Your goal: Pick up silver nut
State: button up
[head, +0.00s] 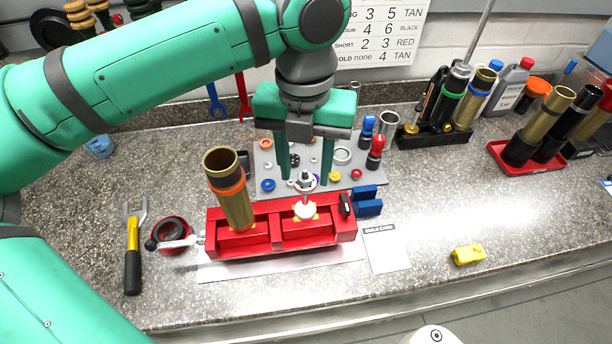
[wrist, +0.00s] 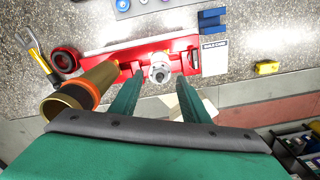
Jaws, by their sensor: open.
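A silver nut (head: 306,181) appears at the top of a thin upright rod with a white base, held in the right part of the red vise (head: 264,240). In the wrist view the round silver nut (wrist: 160,74) is seen between the fingertips. My gripper (head: 306,178) is open, pointing down, with one green finger on each side of the nut. A gap shows on both sides, and I cannot tell the exact height difference. The wrist view also shows the gripper (wrist: 159,76) with nothing held.
A gold tube with an orange ring (head: 234,200) stands in the vise's left part, close to my gripper. A grey parts mat (head: 384,183) with rings lies behind. A yellow block (head: 468,255) sits at right. The counter at front right is mostly clear.

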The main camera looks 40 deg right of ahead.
jog(key=shift+f, duration=0.35)
grip_shut()
jog(key=shift+a+r, duration=0.1)
